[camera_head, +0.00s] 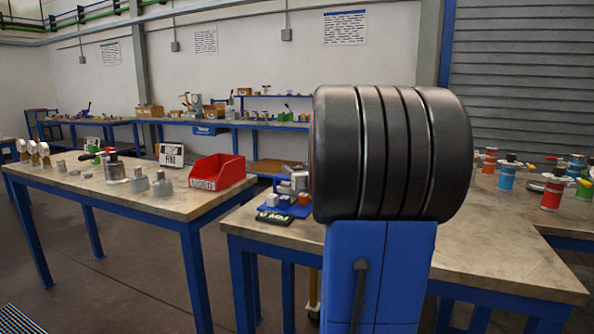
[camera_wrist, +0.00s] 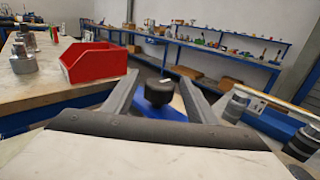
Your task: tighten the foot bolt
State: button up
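In the wrist view my gripper (camera_wrist: 157,74) has its two grey fingers spread apart. A black round knob (camera_wrist: 158,93) with a small white mark shows between them, with a gap visible on both sides. Something blue lies below the knob. I cannot make out the foot bolt in either view. Grey metal flanged vessels (camera_head: 139,179) stand on the left table in the head view; one metal piece (camera_wrist: 22,62) shows at the left of the wrist view. My gripper is not visible in the head view, where a large dark ribbed cylinder on a blue support blocks the middle.
A red bin (camera_head: 217,171) marked USED sits on the left table (camera_head: 190,208); it also shows in the wrist view (camera_wrist: 95,64). A black 6 MM plate (camera_head: 274,218) and red and blue canisters (camera_head: 506,176) are on the right table (camera_head: 490,262). Back benches hold small items.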

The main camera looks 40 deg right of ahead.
jog(key=shift+s, duration=0.1)
jog(key=v, duration=1.7)
jog(key=shift+a, duration=0.2)
jog(key=w+a+f+n+y, duration=0.1)
jog(key=a+n+y, duration=0.1)
jog(key=a, duration=0.3)
jog(key=w+a+f+n+y, duration=0.1)
jog(key=w+a+n+y, duration=0.1)
jog(key=a+n, duration=0.2)
jog(key=w+a+f+n+y, duration=0.1)
jog(key=a+f+n+y, duration=0.1)
jog(key=a, duration=0.4)
jog(key=shift+w+n+g+y, duration=0.3)
jog(key=shift+n+g+y, duration=0.1)
jog(key=shift+n, duration=0.4)
jog(key=s+a+f+n+g+y, duration=0.1)
jog(key=a+f+n+g+y, duration=0.15)
jog(key=a+n, duration=0.35)
jog(key=s+a+f+n+g+y, duration=0.1)
jog(key=a+f+n+y, duration=0.15)
jog(key=a, duration=0.55)
jog(key=s+a+f+n+g, duration=0.5)
jog(key=s+a+f+n, duration=0.3)
jog(key=n, duration=0.4)
jog(key=s+d+f+n+g+h, duration=0.2)
jog(key=s+f+n+h, duration=0.1)
jog(key=s+n, duration=0.5)
jog(key=shift+s+d+n+h, duration=0.15)
jog(key=shift+n+h, duration=0.75)
jog(key=shift+n, duration=0.35)
